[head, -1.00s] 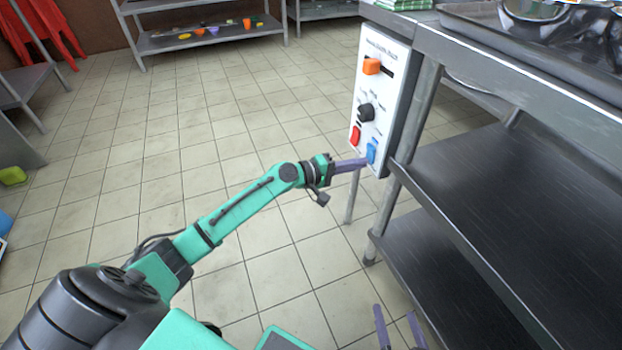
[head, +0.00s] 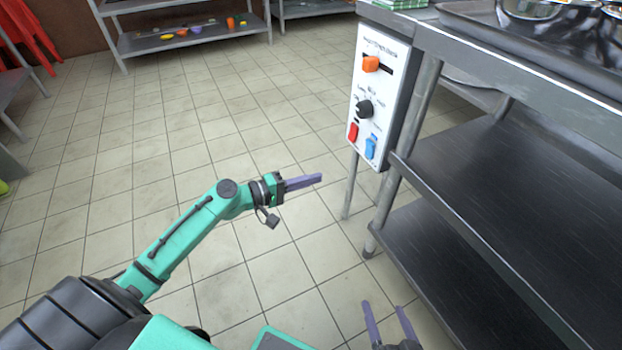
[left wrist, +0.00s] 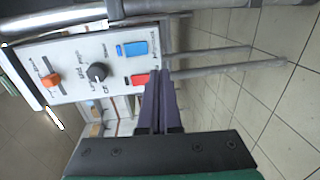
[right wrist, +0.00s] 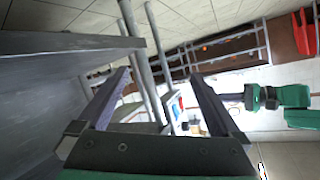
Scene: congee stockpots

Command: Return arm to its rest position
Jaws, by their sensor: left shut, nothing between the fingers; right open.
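My left gripper (head: 303,182) is shut and empty, its purple fingers together, over open floor to the left of the control panel. It also shows in the left wrist view (left wrist: 160,90), with the panel beyond its tips. My right gripper (head: 386,305) is open and empty at the bottom of the head view, left of the lower shelf. It also shows open in the right wrist view (right wrist: 163,75). The white control panel (head: 387,60) has an orange slider (head: 371,64), a black knob (head: 364,109), a red switch (head: 353,131) and a blue switch (head: 371,147).
A steel table (head: 480,52) with open shelves (head: 490,180) stands on the right, and its leg (head: 385,205) is near my right gripper. A dark tray (head: 560,50) lies on top. A rack (head: 190,38) stands at the back. The tiled floor on the left is clear.

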